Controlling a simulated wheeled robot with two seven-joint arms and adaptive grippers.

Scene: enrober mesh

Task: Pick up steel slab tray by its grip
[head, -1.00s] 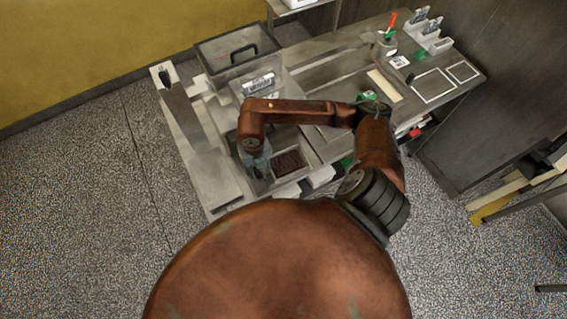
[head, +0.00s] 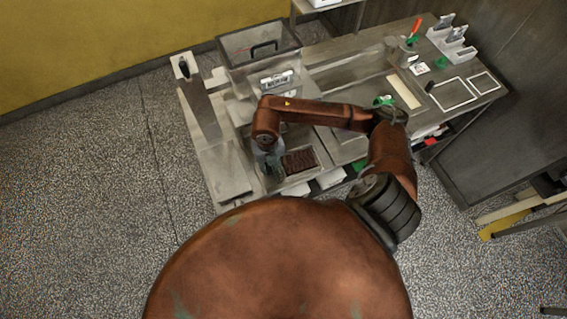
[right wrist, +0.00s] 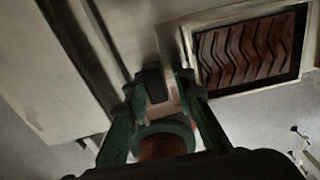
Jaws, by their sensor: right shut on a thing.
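The steel slab tray (right wrist: 268,82) shows at the upper right of the right wrist view, with a steel rim around a dark brown slab (right wrist: 248,50) with a zigzag pattern. In the head view the slab (head: 300,161) lies on the counter just right of my right gripper (head: 268,168). In the right wrist view my right gripper (right wrist: 162,90) is shut on the tray's grip, a pale tab at the tray's left side. The fingers hide most of the grip. My left gripper is in neither view.
A steel bin (head: 262,52) with a black handle stands behind my right arm. A narrow steel machine (head: 200,105) is to the left. Framed white mats (head: 452,94) and holders (head: 450,42) are at the right end of the counter.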

